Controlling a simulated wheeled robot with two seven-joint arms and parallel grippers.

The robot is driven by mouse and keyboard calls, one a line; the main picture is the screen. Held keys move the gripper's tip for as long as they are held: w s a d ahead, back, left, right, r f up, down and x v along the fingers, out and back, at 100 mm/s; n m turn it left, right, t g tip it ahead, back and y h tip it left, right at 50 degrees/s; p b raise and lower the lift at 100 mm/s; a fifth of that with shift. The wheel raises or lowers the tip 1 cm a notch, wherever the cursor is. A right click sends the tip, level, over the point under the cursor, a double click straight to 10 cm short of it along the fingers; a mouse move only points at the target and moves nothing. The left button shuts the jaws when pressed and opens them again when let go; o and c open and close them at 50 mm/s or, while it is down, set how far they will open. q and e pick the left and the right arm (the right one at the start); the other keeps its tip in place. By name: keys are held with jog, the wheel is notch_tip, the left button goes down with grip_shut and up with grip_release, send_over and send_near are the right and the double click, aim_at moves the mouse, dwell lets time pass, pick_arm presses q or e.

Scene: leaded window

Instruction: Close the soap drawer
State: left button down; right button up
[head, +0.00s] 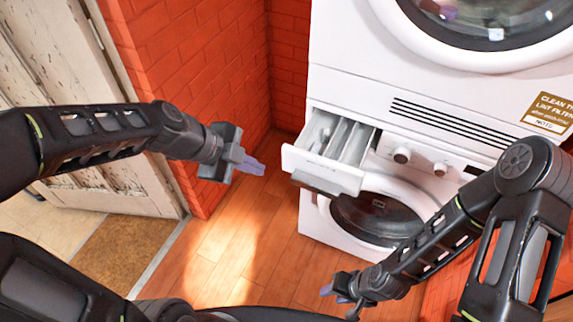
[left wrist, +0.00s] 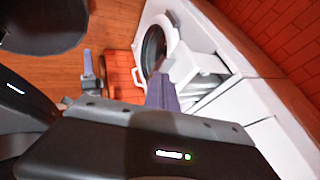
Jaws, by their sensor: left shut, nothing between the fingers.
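The white soap drawer (head: 322,170) is pulled out from the upper left of the lower washing machine (head: 312,212). Its open compartments face up, and a grey handle piece sits at its front. My left gripper (head: 252,166) is shut and empty, to the left of the drawer front and apart from it in the head view. In the left wrist view, its lavender fingers (left wrist: 161,92) overlap the view near the white drawer (left wrist: 205,76); contact cannot be told. My right gripper (head: 336,293) is low in the head view, below the machine's round door; its jaw opening is unclear.
A second white machine (head: 340,50) is stacked above. The round door (head: 375,215) is below the drawer. A red brick wall (head: 200,50) and a worn white door (head: 45,60) stand at the left. Wooden floor (head: 225,255) is clear in front.

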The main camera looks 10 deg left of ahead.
pick_arm(q)
jog(key=shift+f, duration=0.1)
send_near(296, 170)
notch_tip(296, 170, down, 4)
jog(key=s+d, duration=0.1)
jog(key=s, duration=0.1)
jog(key=w+p, duration=0.1)
jog(key=w+d+p, duration=0.1)
jog(key=shift+w+d+f, duration=0.15)
jog(key=shift+w+d, duration=0.1)
jog(key=shift+w, duration=0.1)
jog(key=shift+w+d+f, duration=0.1)
jog(key=shift+w+f, duration=0.05)
jog(key=shift+w, duration=0.45)
